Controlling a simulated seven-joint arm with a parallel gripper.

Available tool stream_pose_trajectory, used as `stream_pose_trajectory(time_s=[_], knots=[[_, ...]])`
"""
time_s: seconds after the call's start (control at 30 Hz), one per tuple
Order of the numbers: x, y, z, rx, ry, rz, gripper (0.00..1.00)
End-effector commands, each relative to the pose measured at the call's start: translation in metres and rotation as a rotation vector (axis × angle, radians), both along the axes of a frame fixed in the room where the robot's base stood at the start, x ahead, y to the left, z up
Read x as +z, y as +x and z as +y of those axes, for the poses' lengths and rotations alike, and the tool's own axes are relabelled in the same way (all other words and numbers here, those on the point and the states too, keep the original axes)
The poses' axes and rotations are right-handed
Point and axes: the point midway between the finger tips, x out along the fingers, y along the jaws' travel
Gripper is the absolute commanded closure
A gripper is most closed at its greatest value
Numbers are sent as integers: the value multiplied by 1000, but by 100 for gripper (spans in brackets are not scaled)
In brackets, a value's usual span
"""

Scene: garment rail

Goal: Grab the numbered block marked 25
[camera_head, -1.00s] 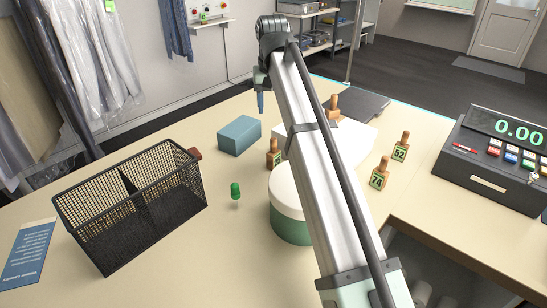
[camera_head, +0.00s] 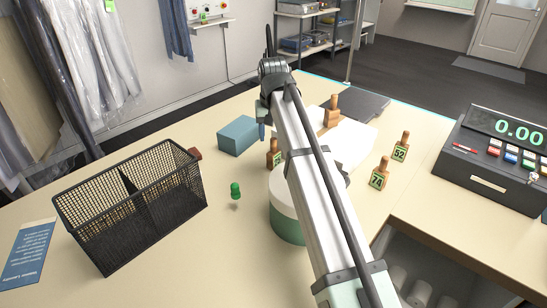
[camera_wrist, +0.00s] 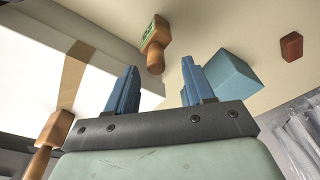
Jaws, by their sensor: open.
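My gripper (camera_wrist: 157,80) is open and empty, its two blue fingers apart. In the head view it is mostly hidden by my arm, with a blue finger (camera_head: 262,131) beside the blue box. A wooden numbered block (camera_head: 273,158) with a knob handle stands just left of my arm; its number is partly hidden. In the wrist view a wooden block (camera_wrist: 155,42) with a green-edged label lies beyond the gap between the fingers, apart from them; I cannot read its number. Two more blocks, marked 74 (camera_head: 379,180) and 52 (camera_head: 400,153), stand to the right.
A blue box (camera_head: 238,136) stands left of the gripper. A wooden handled piece (camera_head: 332,108) is by the white box (camera_head: 352,147). A round green-and-white tub (camera_head: 286,222) is partly behind my arm. A black mesh basket (camera_head: 66,216) stands left, a green peg (camera_head: 235,191) between.

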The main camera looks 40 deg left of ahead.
Motion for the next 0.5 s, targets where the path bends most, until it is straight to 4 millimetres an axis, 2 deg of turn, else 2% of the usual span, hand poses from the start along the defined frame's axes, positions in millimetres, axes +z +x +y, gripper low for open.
stream_pose_trajectory(time_s=[0.23, 0.5], knots=[[-33, 3, -3, 0, -1, 1, 47], [-38, 4, -1, -1, 1, -1, 47]])
